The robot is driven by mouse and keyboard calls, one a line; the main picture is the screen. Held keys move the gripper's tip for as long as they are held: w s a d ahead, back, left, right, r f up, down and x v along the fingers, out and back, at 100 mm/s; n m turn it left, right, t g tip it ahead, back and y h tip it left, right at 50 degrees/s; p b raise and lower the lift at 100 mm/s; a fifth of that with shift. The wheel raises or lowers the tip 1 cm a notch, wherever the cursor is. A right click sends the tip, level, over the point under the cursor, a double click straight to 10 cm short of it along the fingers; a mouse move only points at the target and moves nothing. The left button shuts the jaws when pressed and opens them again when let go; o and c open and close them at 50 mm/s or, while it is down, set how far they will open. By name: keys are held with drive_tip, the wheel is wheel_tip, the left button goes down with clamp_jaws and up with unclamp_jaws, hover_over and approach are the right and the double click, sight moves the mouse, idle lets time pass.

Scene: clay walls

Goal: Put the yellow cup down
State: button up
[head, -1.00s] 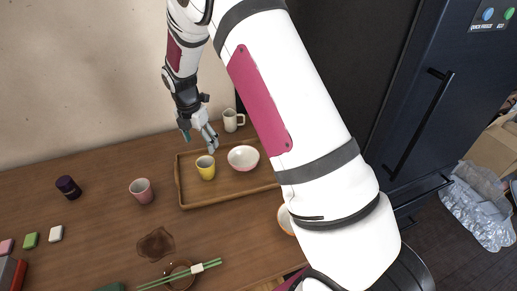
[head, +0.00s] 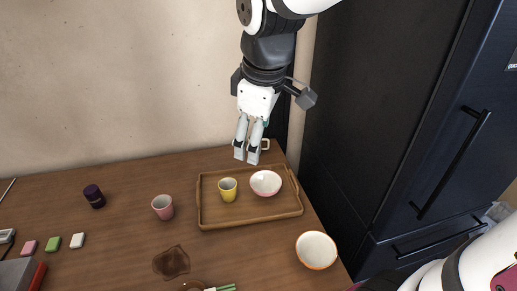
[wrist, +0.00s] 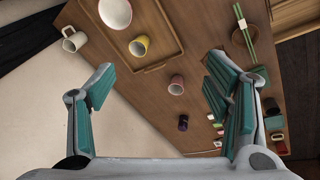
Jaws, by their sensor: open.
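The yellow cup (head: 228,190) stands upright on the wooden tray (head: 250,217), left of a white-and-pink bowl (head: 266,182). It also shows in the wrist view (wrist: 139,45), near the top, on the tray beside the bowl. My gripper (head: 246,160) is open and empty, raised above the back of the tray, apart from the cup. In the wrist view its two teal-padded fingers (wrist: 160,90) are spread wide with nothing between them in their grip.
A pink cup (head: 162,207) stands left of the tray. A dark purple cup (head: 94,196) is farther left. An orange-rimmed bowl (head: 316,250) sits at the right front. A white mug (wrist: 74,39) is behind the tray. A dark fridge (head: 430,130) stands right.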

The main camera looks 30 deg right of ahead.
drive_tip(key=s+m+t, duration=0.1)
drive_tip(key=s+m, duration=0.8)
drive_tip(key=s, duration=0.6)
drive_tip(key=shift+a+r, duration=0.15)
drive_tip(key=shift+r, duration=0.15)
